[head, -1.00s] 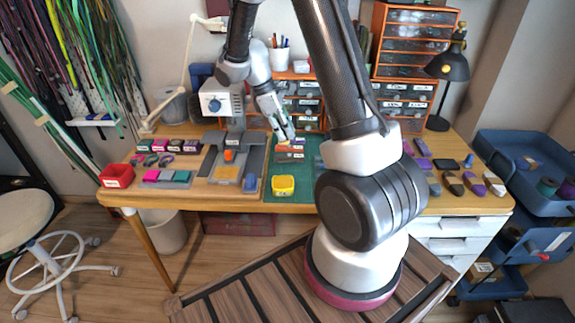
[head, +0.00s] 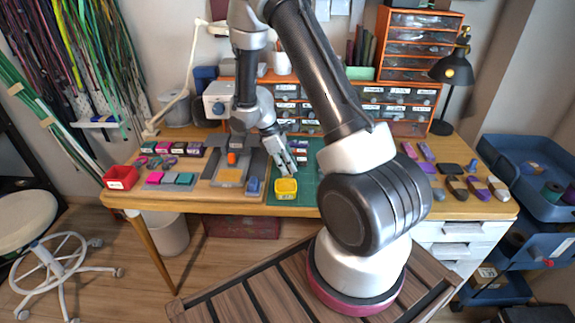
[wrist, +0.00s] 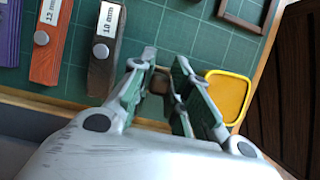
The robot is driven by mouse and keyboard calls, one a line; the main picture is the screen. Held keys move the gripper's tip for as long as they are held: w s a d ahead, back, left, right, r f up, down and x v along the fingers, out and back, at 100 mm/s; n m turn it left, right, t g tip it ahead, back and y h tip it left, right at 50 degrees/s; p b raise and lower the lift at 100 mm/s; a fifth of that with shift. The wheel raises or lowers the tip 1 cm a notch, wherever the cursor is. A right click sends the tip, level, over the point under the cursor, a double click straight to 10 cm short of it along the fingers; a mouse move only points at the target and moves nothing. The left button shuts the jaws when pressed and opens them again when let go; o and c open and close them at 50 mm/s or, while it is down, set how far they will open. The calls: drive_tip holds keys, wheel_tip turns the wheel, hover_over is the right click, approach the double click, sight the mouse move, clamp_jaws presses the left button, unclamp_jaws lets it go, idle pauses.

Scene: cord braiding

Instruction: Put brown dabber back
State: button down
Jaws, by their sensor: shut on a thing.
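My gripper (wrist: 155,95) is closed around a small brown piece, the brown dabber (wrist: 158,82), of which only a little shows between the green-padded fingers in the wrist view. In the head view my gripper (head: 290,172) is low over the front of the green mat, just behind the yellow tub (head: 286,189). The dabber cannot be made out there. In the wrist view the yellow tub (wrist: 230,98) lies just right of the fingers, and I cannot tell whether they touch it.
A brown bar labelled 10 mm (wrist: 104,50), an orange bar labelled 12 mm (wrist: 50,45) and a purple bar (wrist: 8,35) lie left of my gripper on the green mat (wrist: 165,35). A brown frame (wrist: 228,16) is at the top. Several blocks stand at the table's right.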

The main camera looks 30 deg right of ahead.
drive_tip(key=shift+f, duration=0.1)
drive_tip(key=c, duration=1.4)
unclamp_jaws()
drive_tip(key=shift+o, duration=0.2)
drive_tip(key=s+a+r+m+t, duration=0.1)
drive_tip(key=a+r+m, duration=0.15)
drive_tip(key=r, duration=1.75)
drive_tip(key=s+a+r+m+t+y, duration=0.1)
drive_tip(key=s+r+m+t, duration=0.1)
drive_tip(key=s, duration=0.5)
drive_tip(key=s+r+m+t+y, duration=0.1)
drive_tip(key=s+r+m, duration=0.2)
drive_tip(key=s+r, duration=0.4)
drive_tip(key=s+a+r+m+t+y, duration=0.1)
drive_tip(key=s+r+m+t, duration=0.1)
drive_tip(key=s, duration=0.6)
drive_tip(key=shift+s+a+r+m+t+y, duration=0.35)
drive_tip(key=shift+r+m, duration=0.5)
drive_tip(key=shift+r, duration=0.55)
